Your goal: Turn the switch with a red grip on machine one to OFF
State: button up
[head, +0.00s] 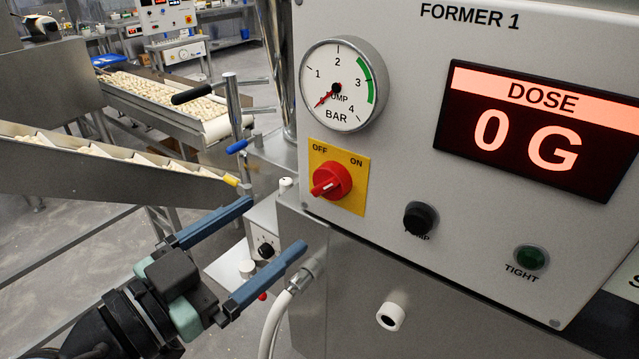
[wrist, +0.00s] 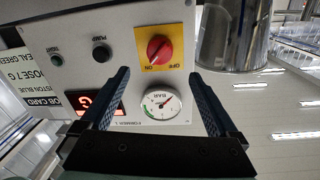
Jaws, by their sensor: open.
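The switch with a red grip (head: 331,181) sits on a yellow plate (head: 352,202) marked OFF at upper left and ON at upper right, on the FORMER 1 panel (head: 405,150). Its grip slants from lower left, where a pale end shows, to upper right, towards ON. The switch also shows in the wrist view (wrist: 159,48), upside down, between and beyond my fingertips. My gripper (head: 274,226) is open and empty, in front of the panel, below and left of the switch in the head view. It does not touch the switch.
A BAR gauge (head: 341,85) is above the switch, its needle low. The DOSE display (head: 540,130) reads 0 G. A black PUMP knob (head: 420,218) and green TIGHT button (head: 531,258) are to the right. A hose (head: 280,315) and conveyor (head: 110,165) are near my gripper.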

aim_at(321, 189)
jog(key=p+x, duration=0.3)
jog(key=x, duration=0.6)
jog(key=shift+w+d+r, duration=0.15)
jog(key=shift+w+d, duration=0.05)
jog(key=shift+w, duration=0.05)
jog(key=shift+w+d, duration=0.4)
jog(key=shift+w, duration=0.05)
jog(key=c, duration=1.4)
jog(key=shift+o, duration=0.2)
